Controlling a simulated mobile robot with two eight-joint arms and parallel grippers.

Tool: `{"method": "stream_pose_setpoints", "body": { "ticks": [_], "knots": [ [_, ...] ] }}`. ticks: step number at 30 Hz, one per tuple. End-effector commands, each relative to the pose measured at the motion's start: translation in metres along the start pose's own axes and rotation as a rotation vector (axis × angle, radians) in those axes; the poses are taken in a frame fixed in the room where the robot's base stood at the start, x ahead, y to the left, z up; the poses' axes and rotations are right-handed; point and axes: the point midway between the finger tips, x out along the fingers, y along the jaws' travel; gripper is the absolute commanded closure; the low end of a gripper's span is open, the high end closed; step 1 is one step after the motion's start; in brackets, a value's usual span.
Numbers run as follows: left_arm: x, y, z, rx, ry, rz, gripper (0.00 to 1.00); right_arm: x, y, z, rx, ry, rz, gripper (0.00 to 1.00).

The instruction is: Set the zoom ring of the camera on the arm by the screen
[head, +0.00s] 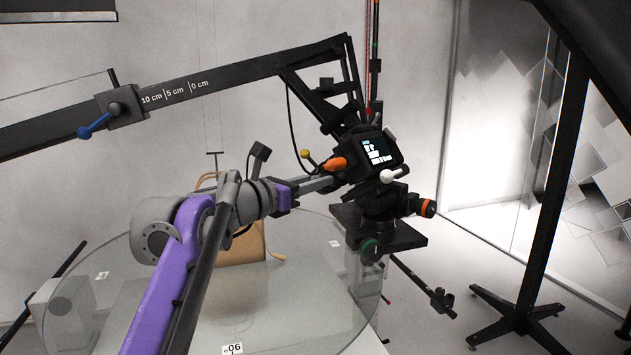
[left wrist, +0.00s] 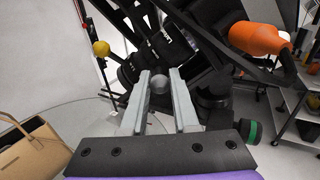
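The camera (head: 378,150) with a lit screen sits at the end of the black boom arm (head: 235,78). In the left wrist view its black lens (left wrist: 143,62) with white markings lies just beyond my fingers. My left gripper (head: 328,182) reaches the camera's left side. In the left wrist view its two grey fingers (left wrist: 161,88) stand apart, with a round grey knob (left wrist: 160,83) between their tips. I cannot tell whether they touch it. The ring's marks are too small to read. My right gripper is not in view.
An orange handle (head: 335,163) and a yellow ball knob (head: 305,154) are close to my gripper. A white knob (head: 390,175) is below the screen. A glass turntable (head: 310,300) with a tan bag (head: 243,250) is below. A black stand (head: 540,235) is at right.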

Motion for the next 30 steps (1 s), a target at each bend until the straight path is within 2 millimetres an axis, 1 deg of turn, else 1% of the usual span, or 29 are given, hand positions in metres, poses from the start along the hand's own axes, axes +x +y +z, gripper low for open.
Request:
{"method": "stream_pose_setpoints", "body": {
  "ticks": [1,3,4,30],
  "knots": [
    [-0.0001,0.0000,0.0000,0.000,0.000,0.000,0.83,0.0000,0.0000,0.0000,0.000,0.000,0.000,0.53],
    [-0.0001,0.0000,0.0000,0.000,0.000,0.000,0.95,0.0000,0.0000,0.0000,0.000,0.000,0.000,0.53],
    [-0.0001,0.0000,0.0000,0.000,0.000,0.000,1.00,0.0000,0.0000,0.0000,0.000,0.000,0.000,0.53],
    [-0.0002,-0.0001,0.0002,0.000,0.000,0.000,1.00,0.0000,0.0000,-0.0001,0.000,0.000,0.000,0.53]
  ]
}}
